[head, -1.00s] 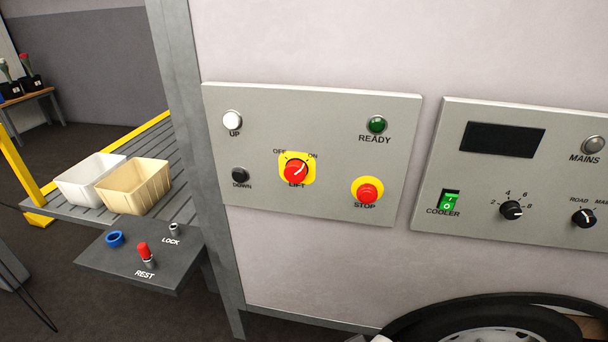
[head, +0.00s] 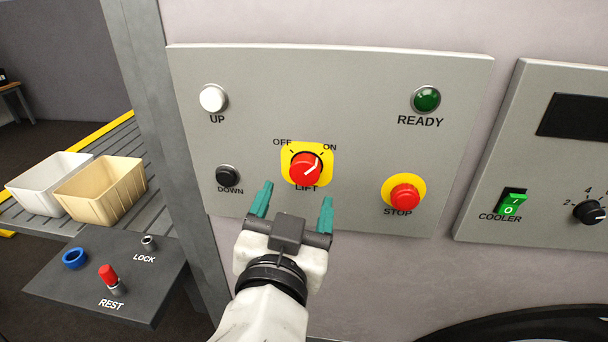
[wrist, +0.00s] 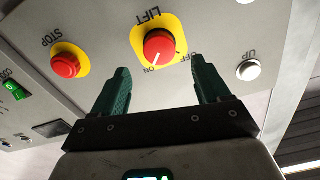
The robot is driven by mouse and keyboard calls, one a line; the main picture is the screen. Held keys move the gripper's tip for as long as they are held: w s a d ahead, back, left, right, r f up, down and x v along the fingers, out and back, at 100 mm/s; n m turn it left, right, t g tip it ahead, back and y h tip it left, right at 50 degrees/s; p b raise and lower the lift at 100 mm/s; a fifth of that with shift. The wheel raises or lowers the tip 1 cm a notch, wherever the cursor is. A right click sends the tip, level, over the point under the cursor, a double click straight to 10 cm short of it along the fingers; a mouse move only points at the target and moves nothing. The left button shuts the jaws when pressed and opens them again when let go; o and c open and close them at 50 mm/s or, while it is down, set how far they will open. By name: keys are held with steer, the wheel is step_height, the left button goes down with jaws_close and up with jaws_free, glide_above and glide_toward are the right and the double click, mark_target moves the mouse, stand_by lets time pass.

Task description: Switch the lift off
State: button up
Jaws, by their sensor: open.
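The lift switch (head: 305,169) is a red rotary knob on a yellow plate in the middle of a grey panel (head: 330,75). Its white mark points up and right, toward ON; OFF is printed at the upper left. It also shows in the wrist view, where the red knob (wrist: 159,45) is upside down, with its mark toward ON. My gripper (head: 293,205) has green fingers and is open and empty. In the head view it is in front of the panel, just below the knob. In the wrist view the fingers (wrist: 162,83) are spread to either side, short of the knob and apart from it.
Near the knob are the white UP button (head: 213,98), the black DOWN button (head: 228,176), the red STOP button (head: 405,197) and the dark green READY lamp (head: 426,99). A shelf (head: 60,285) with LOCK and REST fittings juts out at the lower left. The COOLER panel (head: 540,75) is at right.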

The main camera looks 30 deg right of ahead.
mark_target(304, 175)
steer(key=shift+p+x, duration=0.35)
steer(key=shift+x, duration=2.8)
steer(key=shift+c, duration=0.4)
steer(key=c, duration=1)
steer(key=shift+o, duration=0.2)
